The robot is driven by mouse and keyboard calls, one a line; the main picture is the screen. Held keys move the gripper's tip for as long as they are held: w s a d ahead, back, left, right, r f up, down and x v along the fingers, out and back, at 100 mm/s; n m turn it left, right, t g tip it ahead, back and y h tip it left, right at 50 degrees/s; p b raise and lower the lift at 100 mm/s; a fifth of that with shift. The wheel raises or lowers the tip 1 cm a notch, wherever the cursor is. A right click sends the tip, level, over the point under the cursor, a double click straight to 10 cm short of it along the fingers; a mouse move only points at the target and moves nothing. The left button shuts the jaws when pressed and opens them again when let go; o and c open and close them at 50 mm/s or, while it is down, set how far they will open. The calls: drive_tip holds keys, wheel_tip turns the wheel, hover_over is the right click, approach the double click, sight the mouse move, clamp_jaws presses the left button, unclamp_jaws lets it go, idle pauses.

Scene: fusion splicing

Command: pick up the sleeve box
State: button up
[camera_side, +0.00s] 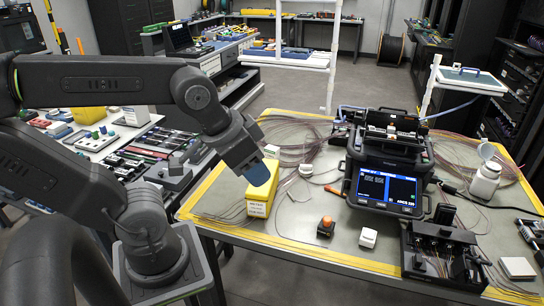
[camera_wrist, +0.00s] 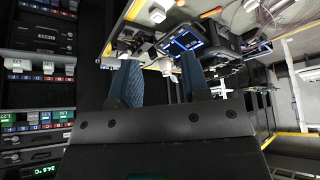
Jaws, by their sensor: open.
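A yellow box with a white label, which I take to be the sleeve box (camera_side: 262,196), stands near the left edge of the work table in the side view. The label print is too small to read for certain. My gripper (camera_side: 257,172) hangs over the upper part of this box in the picture, tilted down to the right. Whether it touches the box cannot be told. In the wrist view my gripper (camera_wrist: 160,76) shows two blue textured fingers standing apart with nothing between them. I cannot make out the yellow box in the wrist view.
The fusion splicer (camera_side: 385,165) with its lit screen stands on the table (camera_side: 300,235). An orange-capped bottle (camera_side: 326,227), a small white box (camera_side: 368,238), a black fixture (camera_side: 440,250) and a white bottle (camera_side: 485,180) are near it. Loose fibres lie behind the yellow box.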

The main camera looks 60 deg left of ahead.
drive_tip(key=o, duration=0.8)
drive_tip(key=shift+c, duration=0.2)
